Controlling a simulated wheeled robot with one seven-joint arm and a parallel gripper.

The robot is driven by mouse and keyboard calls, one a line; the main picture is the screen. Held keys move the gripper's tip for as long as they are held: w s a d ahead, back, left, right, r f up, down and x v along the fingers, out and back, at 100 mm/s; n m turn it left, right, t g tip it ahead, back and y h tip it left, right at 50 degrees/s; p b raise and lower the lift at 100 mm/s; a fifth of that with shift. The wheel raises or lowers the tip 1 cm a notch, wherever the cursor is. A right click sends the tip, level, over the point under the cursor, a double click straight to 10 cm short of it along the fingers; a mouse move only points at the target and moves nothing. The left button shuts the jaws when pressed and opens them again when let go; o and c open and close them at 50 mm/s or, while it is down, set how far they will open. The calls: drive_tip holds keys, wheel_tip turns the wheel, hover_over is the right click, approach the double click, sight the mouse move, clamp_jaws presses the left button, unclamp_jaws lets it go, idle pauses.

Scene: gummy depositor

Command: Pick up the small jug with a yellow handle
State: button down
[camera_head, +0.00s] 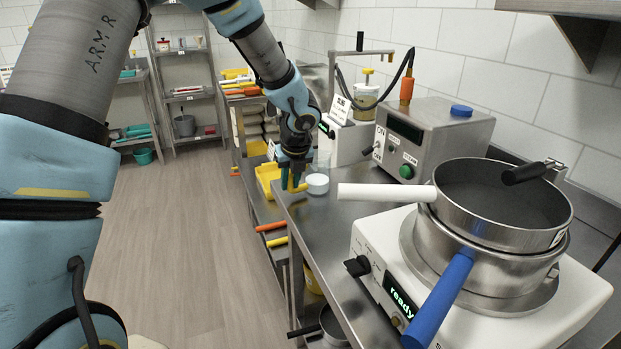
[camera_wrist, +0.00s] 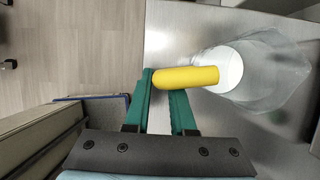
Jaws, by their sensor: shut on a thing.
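The small jug (camera_wrist: 284,72) is clear, with a white round area inside it and a yellow handle (camera_wrist: 200,77). In the head view the jug (camera_head: 318,184) is at the far end of the steel counter, near its left edge. My gripper (camera_wrist: 163,88) has green fingers and is shut on the yellow handle, one finger on each side near its free end. In the head view my gripper (camera_head: 291,184) is just left of the jug and partly hides the handle. I cannot tell whether the jug touches the counter.
A hotplate (camera_head: 385,243) with stacked pans (camera_head: 500,205) fills the near counter; a white and a blue pan handle stick out leftward. A yellow bin (camera_head: 267,178) sits left of my gripper. The floor (camera_head: 190,250) is clear.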

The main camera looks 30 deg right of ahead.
idle(0.8)
wheel_tip(320, 180, up, 10)
drive_tip(key=shift+r, duration=0.1)
idle(0.4)
drive_tip(key=c, duration=1.4)
unclamp_jaws()
clamp_jaws()
